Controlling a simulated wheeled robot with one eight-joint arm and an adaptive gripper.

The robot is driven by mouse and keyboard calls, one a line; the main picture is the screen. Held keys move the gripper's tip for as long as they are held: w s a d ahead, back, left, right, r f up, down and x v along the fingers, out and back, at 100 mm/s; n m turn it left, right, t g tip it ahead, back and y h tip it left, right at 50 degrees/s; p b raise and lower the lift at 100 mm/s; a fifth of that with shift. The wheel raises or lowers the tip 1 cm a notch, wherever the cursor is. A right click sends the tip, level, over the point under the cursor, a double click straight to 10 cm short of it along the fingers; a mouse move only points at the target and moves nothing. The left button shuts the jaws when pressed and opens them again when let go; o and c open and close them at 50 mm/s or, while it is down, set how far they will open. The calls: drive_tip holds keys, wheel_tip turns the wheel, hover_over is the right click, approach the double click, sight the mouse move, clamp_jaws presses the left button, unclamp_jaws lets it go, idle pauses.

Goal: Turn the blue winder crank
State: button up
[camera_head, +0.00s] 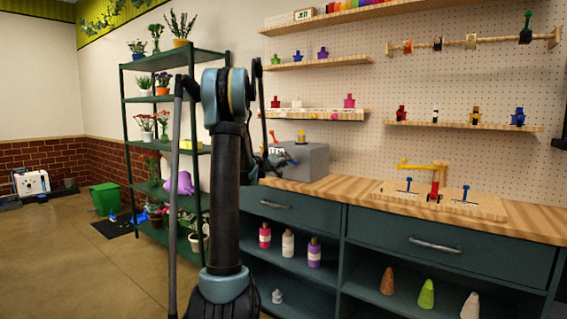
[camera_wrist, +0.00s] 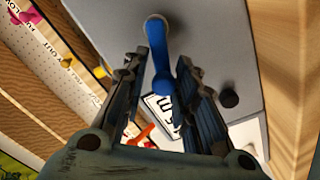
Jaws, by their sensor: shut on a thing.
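The blue winder crank (camera_wrist: 157,53) shows in the wrist view, mounted on the face of a grey box (camera_wrist: 210,30). Its knob end lies between the fingers of my gripper (camera_wrist: 163,95), which is shut on it. In the head view the grey box (camera_head: 308,163) stands on the wooden counter, left of the middle. My gripper (camera_head: 268,160) is at the box's left side there, partly behind my arm.
A black knob (camera_wrist: 229,98) and a white lettered label (camera_wrist: 160,112) are close to the fingers. An orange piece (camera_wrist: 142,134) lies below. A green plant shelf (camera_head: 124,130) stands left.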

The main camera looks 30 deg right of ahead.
drive_tip(key=shift+a, duration=0.1)
drive_tip(key=o, duration=0.9)
drive_tip(key=shift+w+f, duration=0.1)
drive_tip(key=shift+c, duration=0.2)
drive_tip(key=v, duration=1.2)
drive_tip(key=shift+f, duration=0.1)
